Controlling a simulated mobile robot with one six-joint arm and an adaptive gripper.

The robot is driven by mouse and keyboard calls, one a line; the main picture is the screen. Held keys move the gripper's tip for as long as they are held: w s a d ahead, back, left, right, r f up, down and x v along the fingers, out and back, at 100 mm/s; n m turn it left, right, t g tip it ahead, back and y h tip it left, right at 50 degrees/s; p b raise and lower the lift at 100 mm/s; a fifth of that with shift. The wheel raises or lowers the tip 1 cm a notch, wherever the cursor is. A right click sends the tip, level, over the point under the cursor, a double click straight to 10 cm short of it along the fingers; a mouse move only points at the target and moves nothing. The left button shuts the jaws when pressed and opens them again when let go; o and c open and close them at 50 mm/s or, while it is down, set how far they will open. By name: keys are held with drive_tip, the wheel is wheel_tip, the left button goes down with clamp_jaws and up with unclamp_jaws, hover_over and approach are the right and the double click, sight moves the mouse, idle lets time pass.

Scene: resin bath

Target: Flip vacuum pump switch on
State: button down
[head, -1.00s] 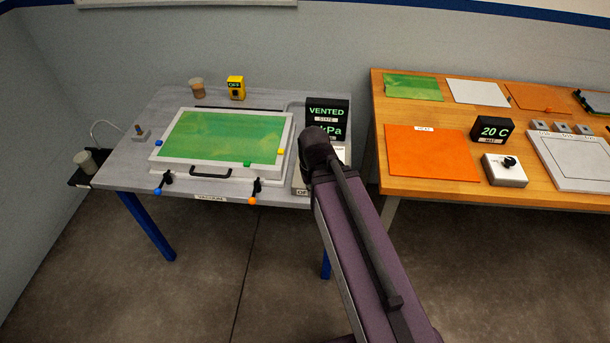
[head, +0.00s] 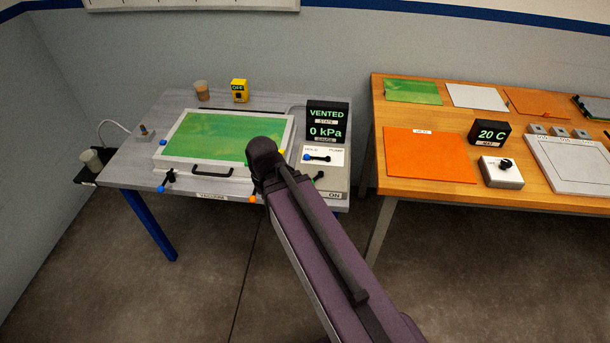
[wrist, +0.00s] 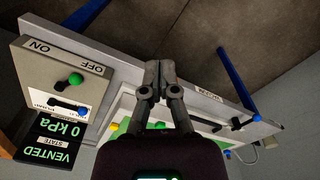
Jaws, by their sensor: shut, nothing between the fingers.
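The pump control box (head: 338,178) stands at the right end of the grey table. Its green-knobbed switch (wrist: 75,79) has the knob leaning towards the OFF label (wrist: 82,65), away from the ON label (wrist: 38,46). The switch shows only partly in the head view (head: 319,175). A blue-knobbed lever (head: 318,157) lies on the white plate behind it. The display (head: 327,121) reads VENTED, 0 kPa. In the head view my arm hides the fingers.
A white-framed tray with a green sheet (head: 158,160) and a black handle (head: 212,172) fills the table's middle. A wooden table (head: 445,190) stands to the right, across a floor gap.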

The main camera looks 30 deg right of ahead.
drive_tip(key=shift+a, duration=0.3)
drive_tip(key=m+t+b, duration=0.1)
drive_tip(key=m+t, duration=0.1)
drive_tip(key=t, duration=0.2)
hover_over(309, 174)
drive_tip(key=s+a, duration=0.1)
drive_tip(key=s, duration=0.1)
drive_tip(key=shift+w+h, duration=0.1)
drive_tip(key=shift+h, duration=0.3)
drive_tip(key=shift+f, duration=0.15)
drive_tip(key=b+x, duration=1)
drive_tip(key=shift+s+a+f, duration=0.1)
drive_tip(key=shift+s+a, duration=0.1)
drive_tip(key=shift+s, duration=0.8)
drive_tip(key=shift+s+a+f, duration=0.1)
drive_tip(key=shift+s+a, duration=0.15)
drive_tip(key=shift+s, duration=0.7)
